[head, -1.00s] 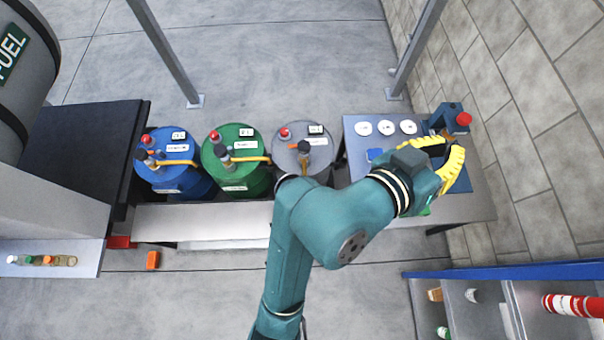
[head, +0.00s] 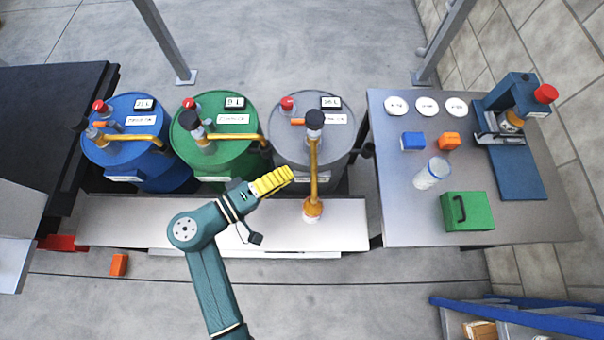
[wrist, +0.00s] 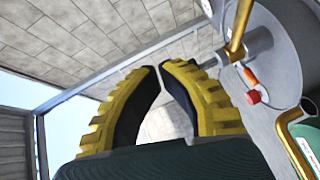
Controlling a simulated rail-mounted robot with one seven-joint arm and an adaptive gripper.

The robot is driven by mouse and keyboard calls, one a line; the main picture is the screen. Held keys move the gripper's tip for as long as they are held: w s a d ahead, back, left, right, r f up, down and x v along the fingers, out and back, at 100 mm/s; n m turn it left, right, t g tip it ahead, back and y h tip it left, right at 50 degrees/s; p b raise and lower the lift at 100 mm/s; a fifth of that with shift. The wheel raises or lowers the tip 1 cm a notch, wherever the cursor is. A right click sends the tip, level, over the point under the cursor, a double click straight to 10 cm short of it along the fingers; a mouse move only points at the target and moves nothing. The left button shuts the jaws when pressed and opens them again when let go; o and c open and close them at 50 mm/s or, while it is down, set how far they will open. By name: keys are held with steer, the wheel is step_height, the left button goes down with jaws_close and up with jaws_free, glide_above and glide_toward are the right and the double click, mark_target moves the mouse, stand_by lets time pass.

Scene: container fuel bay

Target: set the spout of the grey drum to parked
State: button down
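The grey drum (head: 290,150) is the rightmost of three drums in the head view. Its brass spout (head: 314,165) runs from the dark-topped pump (head: 314,120) toward the front, with its outer end above or at a small amber container (head: 313,208) on the bench. The spout also shows at the top of the wrist view (wrist: 240,28), beside the drum's red cap (wrist: 253,97).
The green drum (head: 215,160) and blue drum (head: 135,165) stand to the left, with spouts turned right. The right table (head: 390,220) holds a jar (head: 432,173), a green box (head: 467,211) and a blue press (head: 515,100). The light bench (head: 140,225) runs before the drums.

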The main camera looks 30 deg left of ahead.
steer(key=s+a+f+n+t+y+b, duration=0.1)
steer(key=s+a+f+b, duration=0.3)
steer(key=f, duration=0.6)
steer(key=shift+a+f+n+y+b, duration=0.2)
steer(key=shift+a+n+y+b, duration=0.6)
steer(key=shift+a+y+b, duration=0.15)
steer(key=shift+w+h, duration=0.1)
steer(key=shift+h, duration=0.15)
steer(key=b, duration=0.4)
glide_toward(312, 164)
steer(key=w+a, duration=0.2)
steer(key=w, duration=0.2)
steer(key=d, duration=0.1)
steer(key=w+d+b, duration=0.1)
steer(key=w+d+f, duration=0.1)
steer(key=shift+d, duration=0.4)
steer(key=shift+d, duration=0.1)
